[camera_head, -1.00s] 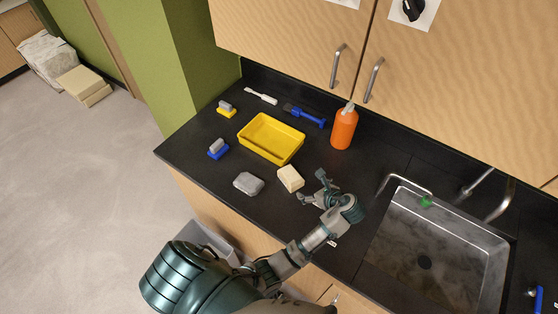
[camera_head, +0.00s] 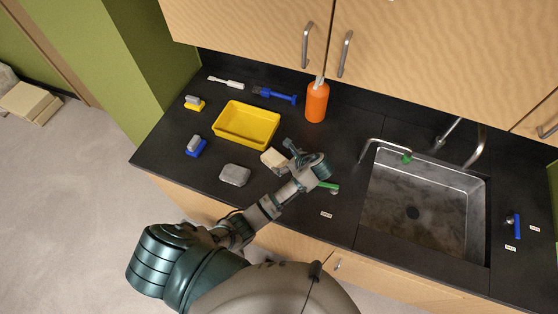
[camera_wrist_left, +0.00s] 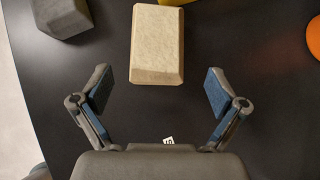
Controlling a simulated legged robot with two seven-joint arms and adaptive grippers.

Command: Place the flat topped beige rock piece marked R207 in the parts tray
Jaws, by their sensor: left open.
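The beige rock piece (camera_head: 272,158) with a flat top lies on the black counter, just in front of the yellow parts tray (camera_head: 219,132). It also shows in the left wrist view (camera_wrist_left: 157,45), ahead of the fingers; no R207 mark can be read on it. My left gripper (camera_head: 288,160) is right beside the rock in the head view, partly overlapping it. In the left wrist view my left gripper (camera_wrist_left: 158,92) is open, its fingers spread wider than the rock, with nothing between them. The tray looks empty. My right gripper is not in view.
A grey rock (camera_head: 235,175) lies left of the beige one and shows at the wrist view's upper left. Blue and yellow brushes (camera_head: 195,146), an orange bottle (camera_head: 317,101) and a sink (camera_head: 420,210) stand around.

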